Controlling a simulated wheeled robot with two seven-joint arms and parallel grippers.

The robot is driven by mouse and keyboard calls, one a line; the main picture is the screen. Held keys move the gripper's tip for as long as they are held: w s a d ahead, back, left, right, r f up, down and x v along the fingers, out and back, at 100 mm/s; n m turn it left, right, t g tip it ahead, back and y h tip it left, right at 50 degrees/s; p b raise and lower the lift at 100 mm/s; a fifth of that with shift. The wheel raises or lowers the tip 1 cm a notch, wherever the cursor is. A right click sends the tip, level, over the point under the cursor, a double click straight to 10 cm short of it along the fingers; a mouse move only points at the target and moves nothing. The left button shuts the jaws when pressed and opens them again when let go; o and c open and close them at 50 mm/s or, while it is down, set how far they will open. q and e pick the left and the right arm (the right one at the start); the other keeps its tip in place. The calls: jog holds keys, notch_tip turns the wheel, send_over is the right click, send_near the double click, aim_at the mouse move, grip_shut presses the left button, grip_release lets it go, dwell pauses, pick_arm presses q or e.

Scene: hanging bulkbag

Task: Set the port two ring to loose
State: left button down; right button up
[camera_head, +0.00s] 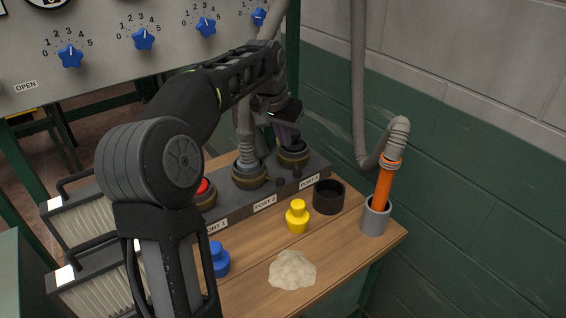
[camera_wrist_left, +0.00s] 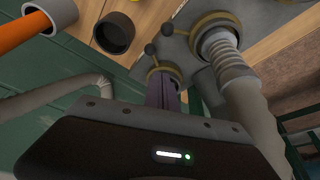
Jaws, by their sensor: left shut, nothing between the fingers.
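The port two ring (camera_head: 249,178) is a brass-coloured collar around the base of a grey hose (camera_head: 246,148), behind the PORT 2 label (camera_head: 265,203). In the left wrist view the ring (camera_wrist_left: 212,20) has a short dark lever with a ball end (camera_wrist_left: 167,29) pointing toward port three. My left gripper (camera_head: 288,139) is shut and empty, reaching down at the port three ring (camera_head: 294,158), to the right of port two. In the left wrist view its fingers (camera_wrist_left: 163,90) end close to the port three ring (camera_wrist_left: 165,76); contact cannot be told. My right gripper is not in view.
Port one holds a red plug (camera_head: 202,187). A yellow plug (camera_head: 297,217), blue plug (camera_head: 217,261), black cup (camera_head: 328,196), pale heap (camera_head: 292,270) and grey holder (camera_head: 374,217) with an orange wand (camera_head: 384,186) stand on the bench. A dial panel (camera_head: 110,60) hangs behind.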

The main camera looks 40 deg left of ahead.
aim_at(274, 180)
pick_arm(q)
jog(key=x, duration=0.9)
jog(key=shift+f+p, duration=0.2)
jog(key=shift+p, duration=0.2)
jog(key=s, duration=0.1)
jog(key=s+f, duration=0.1)
jog(key=shift+s+d, duration=0.15)
jog(key=shift+s, duration=0.15)
jog(key=shift+s+d+f, duration=0.15)
jog(key=shift+s+f, duration=0.05)
jog(key=shift+s, duration=0.25)
